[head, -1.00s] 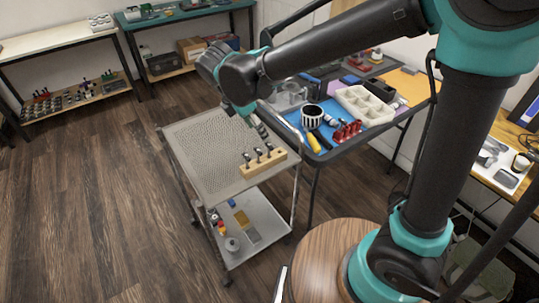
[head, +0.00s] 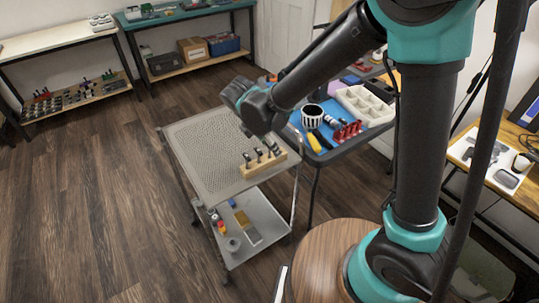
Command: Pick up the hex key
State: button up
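A wooden block (head: 266,165) stands near the front right edge of the metal cart's perforated top (head: 207,150). Several small dark upright tools (head: 258,155) stand in it. I cannot tell which of them, if any, is the hex key. My gripper (head: 271,143) points down just above the right part of the block. It is small and dark here, and its fingers overlap the tools in the picture, so I cannot tell whether they touch or hold one.
A table with a blue mat (head: 326,133) stands right of the cart, carrying a striped cup (head: 312,116), red parts (head: 348,131) and a white compartment tray (head: 364,105). The cart's lower shelf (head: 254,216) holds small items. The floor left of the cart is clear.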

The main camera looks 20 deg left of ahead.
jog(key=shift+c, duration=0.4)
jog(key=c, duration=1.2)
jog(key=shift+o, duration=0.2)
jog(key=shift+r, duration=0.2)
